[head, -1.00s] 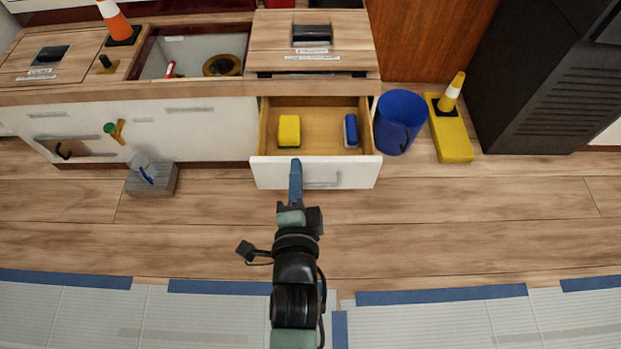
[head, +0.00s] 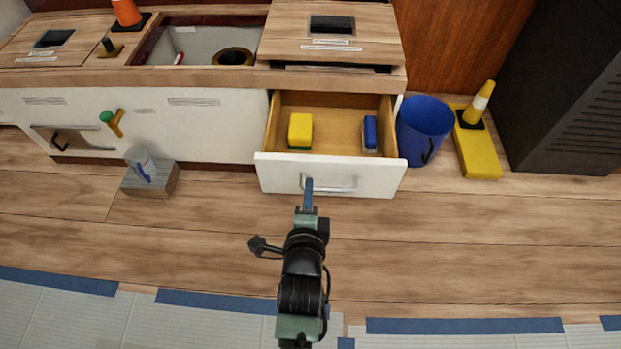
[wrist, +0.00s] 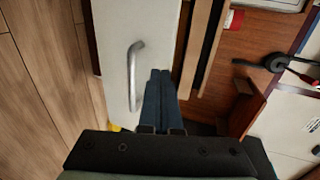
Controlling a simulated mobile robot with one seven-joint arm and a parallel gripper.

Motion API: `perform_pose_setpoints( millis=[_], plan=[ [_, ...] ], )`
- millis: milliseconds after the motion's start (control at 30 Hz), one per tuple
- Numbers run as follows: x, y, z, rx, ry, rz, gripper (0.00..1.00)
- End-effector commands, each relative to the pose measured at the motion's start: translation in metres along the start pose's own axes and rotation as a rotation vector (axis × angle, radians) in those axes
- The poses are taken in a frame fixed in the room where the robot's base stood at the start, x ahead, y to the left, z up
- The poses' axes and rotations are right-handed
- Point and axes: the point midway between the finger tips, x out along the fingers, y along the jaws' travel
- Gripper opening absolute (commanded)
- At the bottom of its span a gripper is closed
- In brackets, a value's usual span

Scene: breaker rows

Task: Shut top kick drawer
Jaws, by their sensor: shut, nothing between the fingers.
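The drawer (head: 375,178) in the white cabinet is pulled open, with a white front and a grey bar handle (head: 340,188). Inside its wooden tray lie a yellow sponge-like block (head: 300,130) and a blue one (head: 370,133). My gripper (head: 309,184) is shut and empty, its blue fingers at the drawer front by the left end of the handle in the head view. In the wrist view the shut fingers (wrist: 159,85) lie beside the handle (wrist: 133,75), over the drawer front (wrist: 115,60). I cannot tell whether they touch it.
A blue bin (head: 424,128) stands right of the drawer, then a yellow block (head: 477,155) with a cone and a dark cabinet (head: 560,110). A grey box (head: 150,180) sits on the floor at left. The wooden floor in front is clear.

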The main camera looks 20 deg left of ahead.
Motion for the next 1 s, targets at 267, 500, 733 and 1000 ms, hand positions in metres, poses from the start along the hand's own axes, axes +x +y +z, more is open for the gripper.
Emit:
perform_pose_setpoints(
  millis=[267,500,733,1000],
  plan=[
    [0.036,-0.008,0.000,-0.001,0.000,-0.001,0.00],
    [0.042,-0.012,0.000,-0.001,0.000,0.001,0.00],
    [0.041,-0.012,0.000,-0.001,0.000,0.001,0.00],
    [0.055,-0.017,0.000,-0.001,0.000,-0.002,0.00]
  ],
)
